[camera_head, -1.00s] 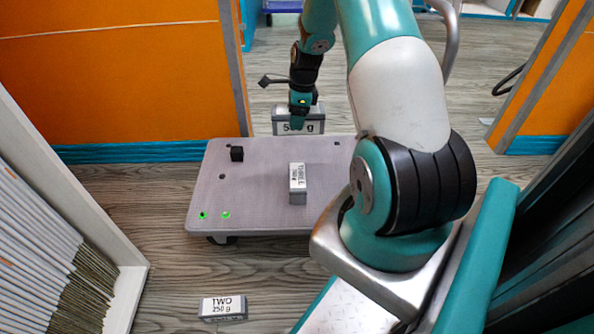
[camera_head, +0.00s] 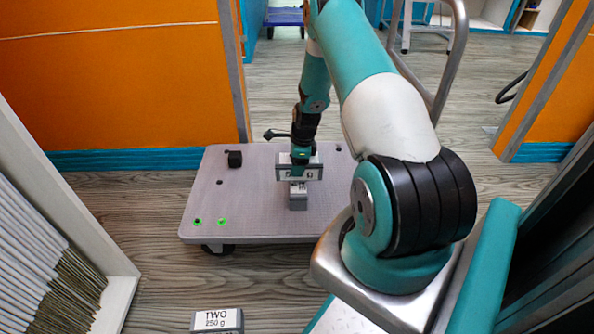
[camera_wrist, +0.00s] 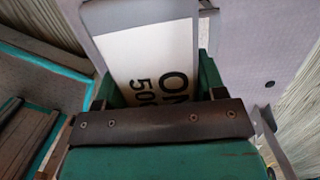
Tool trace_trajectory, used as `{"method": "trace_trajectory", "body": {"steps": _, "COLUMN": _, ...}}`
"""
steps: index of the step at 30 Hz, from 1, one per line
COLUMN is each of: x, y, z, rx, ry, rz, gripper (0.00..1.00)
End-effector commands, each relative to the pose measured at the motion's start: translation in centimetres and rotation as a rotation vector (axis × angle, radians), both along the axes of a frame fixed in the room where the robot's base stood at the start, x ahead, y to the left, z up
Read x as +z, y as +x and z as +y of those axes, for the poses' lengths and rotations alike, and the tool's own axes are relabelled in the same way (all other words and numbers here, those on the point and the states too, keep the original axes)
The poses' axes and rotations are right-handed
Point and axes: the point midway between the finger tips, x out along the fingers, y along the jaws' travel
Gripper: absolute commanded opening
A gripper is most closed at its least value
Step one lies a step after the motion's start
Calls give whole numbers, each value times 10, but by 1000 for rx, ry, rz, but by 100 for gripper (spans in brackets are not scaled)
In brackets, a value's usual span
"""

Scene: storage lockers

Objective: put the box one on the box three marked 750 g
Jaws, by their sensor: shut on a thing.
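My gripper (camera_head: 300,158) is shut on box one (camera_head: 315,172), a grey box with a white label. In the wrist view, box one (camera_wrist: 140,50) sits between the fingers, its label partly showing "ON" and "50". In the head view, box one overlaps the top of box three (camera_head: 298,201), a small upright grey box standing on the platform cart (camera_head: 240,217). I cannot tell whether the two boxes touch. Most of box three's label is hidden behind box one.
A black block (camera_head: 235,159) sits on the cart's back left. Box two (camera_head: 217,321), marked 250 g, lies on the floor in front. A white shelf (camera_head: 118,290) stands at left and an orange wall (camera_head: 120,70) behind. The cart's left half is mostly clear.

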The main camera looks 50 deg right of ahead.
Motion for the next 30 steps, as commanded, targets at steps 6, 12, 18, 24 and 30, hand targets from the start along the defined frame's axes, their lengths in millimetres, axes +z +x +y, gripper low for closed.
{"method": "trace_trajectory", "body": {"steps": 6, "x": -18, "y": 1, "z": 0, "rx": 0, "ry": -2, "rz": -1, "gripper": 23}}
{"method": "trace_trajectory", "body": {"steps": 12, "x": -19, "y": 0, "z": 0, "rx": 0, "ry": -1, "rz": -1, "gripper": 23}}
{"method": "trace_trajectory", "body": {"steps": 18, "x": -21, "y": 0, "z": 0, "rx": 0, "ry": 0, "rz": 0, "gripper": 89}}
{"method": "trace_trajectory", "body": {"steps": 24, "x": -21, "y": 0, "z": 0, "rx": 0, "ry": 0, "rz": 0, "gripper": 89}}
{"method": "trace_trajectory", "body": {"steps": 30, "x": -7, "y": -1, "z": -1, "rx": 0, "ry": -2, "rz": -1, "gripper": 89}}
